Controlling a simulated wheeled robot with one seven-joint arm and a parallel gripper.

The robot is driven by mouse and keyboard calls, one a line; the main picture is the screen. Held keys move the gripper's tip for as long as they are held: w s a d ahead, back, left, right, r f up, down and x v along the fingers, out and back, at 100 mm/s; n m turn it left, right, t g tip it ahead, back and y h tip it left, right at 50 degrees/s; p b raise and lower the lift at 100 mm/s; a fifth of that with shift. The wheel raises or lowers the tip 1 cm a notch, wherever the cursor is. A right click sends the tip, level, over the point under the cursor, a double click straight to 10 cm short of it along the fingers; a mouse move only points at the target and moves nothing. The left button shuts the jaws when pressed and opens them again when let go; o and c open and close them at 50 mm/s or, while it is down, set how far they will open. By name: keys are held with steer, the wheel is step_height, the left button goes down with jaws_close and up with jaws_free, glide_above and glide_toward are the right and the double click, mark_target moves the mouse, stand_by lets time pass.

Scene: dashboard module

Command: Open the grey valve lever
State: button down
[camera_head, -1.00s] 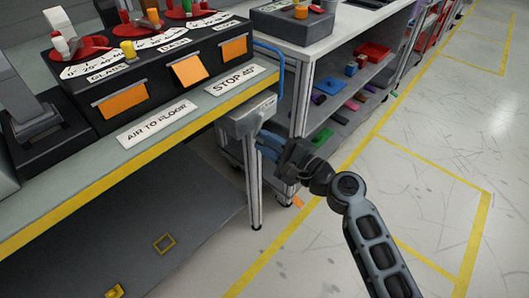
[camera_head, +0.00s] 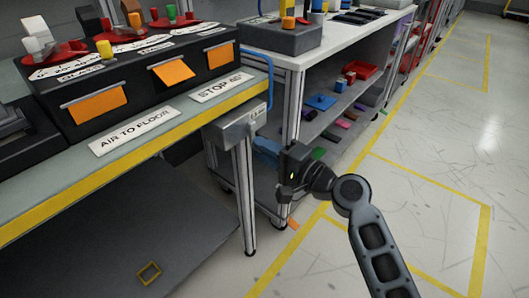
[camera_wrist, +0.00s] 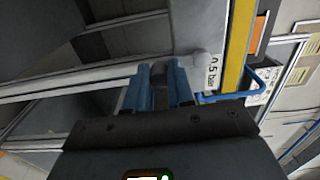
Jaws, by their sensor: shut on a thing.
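The grey valve lever (camera_wrist: 168,72) shows only in part in the wrist view, as a dark grey piece between my blue fingers. My gripper (camera_wrist: 165,88) is shut on it there, with one finger on each side. In the head view my gripper (camera_head: 258,146) is beside the grey valve box (camera_head: 236,126) at the bench corner. The lever cannot be made out in that view. A "0,5 bar" label (camera_wrist: 212,72) sits right of the fingers in the wrist view.
The yellow-edged bench (camera_head: 120,160) carries a black panel with orange flaps (camera_head: 172,72). A shelved cart (camera_head: 292,105) is close behind my gripper. Floor at right is clear.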

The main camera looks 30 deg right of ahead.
steer(key=c, duration=1)
jaws_free()
steer(key=shift+v, duration=3.9)
